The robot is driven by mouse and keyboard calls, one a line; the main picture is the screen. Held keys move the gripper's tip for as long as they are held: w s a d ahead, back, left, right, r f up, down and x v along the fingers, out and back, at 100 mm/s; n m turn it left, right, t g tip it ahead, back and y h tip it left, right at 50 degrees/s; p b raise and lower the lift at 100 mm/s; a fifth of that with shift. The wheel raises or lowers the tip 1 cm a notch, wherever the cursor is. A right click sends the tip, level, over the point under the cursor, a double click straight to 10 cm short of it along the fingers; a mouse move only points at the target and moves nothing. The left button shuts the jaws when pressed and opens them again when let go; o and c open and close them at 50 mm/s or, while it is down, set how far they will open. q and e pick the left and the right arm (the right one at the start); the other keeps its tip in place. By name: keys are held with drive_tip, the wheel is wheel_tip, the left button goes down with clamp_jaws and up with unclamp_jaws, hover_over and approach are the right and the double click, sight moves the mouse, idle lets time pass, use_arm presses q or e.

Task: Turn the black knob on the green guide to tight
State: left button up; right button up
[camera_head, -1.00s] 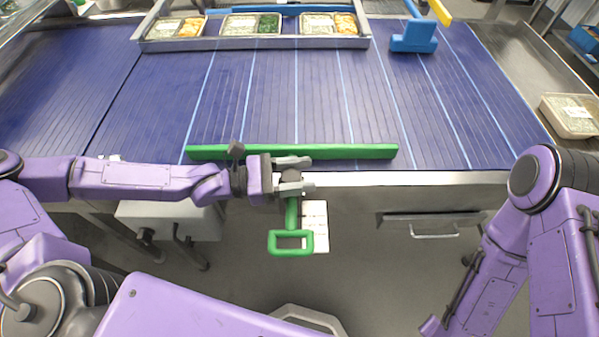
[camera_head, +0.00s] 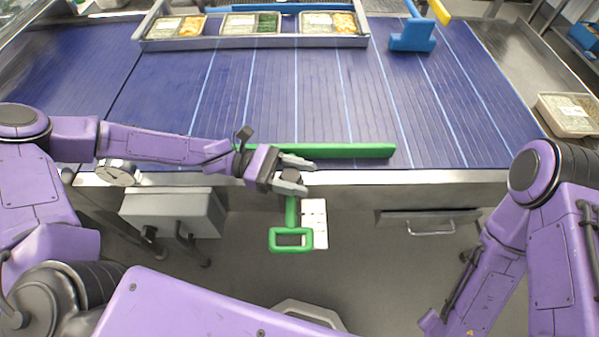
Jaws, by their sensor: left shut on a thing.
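The green guide (camera_head: 345,151) lies as a long bar along the near edge of the blue belt. Its green handle loop (camera_head: 291,249) hangs below the table edge. The black knob (camera_head: 292,175) sits at the top of the handle's stem, between the fingers of my left gripper (camera_head: 296,174). The gripper is shut on the knob, with its wrist tilted so that the fingers point to the right and slightly down. My right arm (camera_head: 490,250) is at the right, and its gripper does not show.
A metal rack with food trays (camera_head: 250,24) stands at the back of the belt (camera_head: 150,110). A blue block tool (camera_head: 413,36) is at the back right. A lidded container (camera_head: 568,113) sits on the right side. The belt's middle is clear.

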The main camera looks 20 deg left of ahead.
use_arm(q)
drive_tip(key=shift+m+g, duration=0.6)
drive_tip(key=shift+g, duration=0.3)
drive_tip(key=shift+s, duration=0.1)
drive_tip(key=o, duration=1)
drive_tip(key=shift+c, duration=0.2)
drive_tip(key=shift+r, duration=0.1)
